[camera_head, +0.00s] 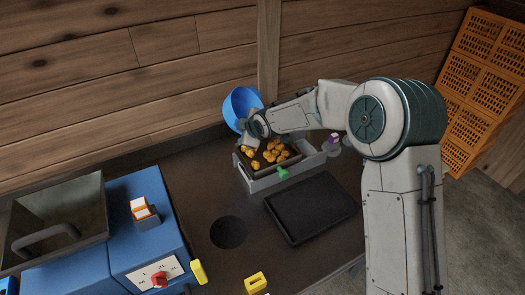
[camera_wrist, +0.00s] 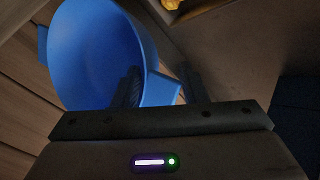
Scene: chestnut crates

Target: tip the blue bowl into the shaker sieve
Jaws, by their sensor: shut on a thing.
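The blue bowl (camera_head: 237,104) is tipped well over on its side above the back left of the shaker sieve. In the wrist view the bowl (camera_wrist: 95,50) shows its inside, and the part I can see is bare. My gripper (camera_head: 243,138) is shut on the bowl's side tab, with a finger on either side of it in the wrist view (camera_wrist: 162,88). The shaker sieve (camera_head: 307,165) is a grey box frame with a green knob on its front. Several golden-brown chestnuts (camera_head: 270,153) lie spread in it. The bowl's far side is hidden.
A black tray (camera_head: 311,208) lies in front of the sieve. A dark round disc (camera_head: 229,232) is at its left. A blue machine (camera_head: 150,235) stands at the left. Orange crates (camera_head: 480,95) are stacked at the right. A wooden wall (camera_head: 130,70) rises close behind the bowl.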

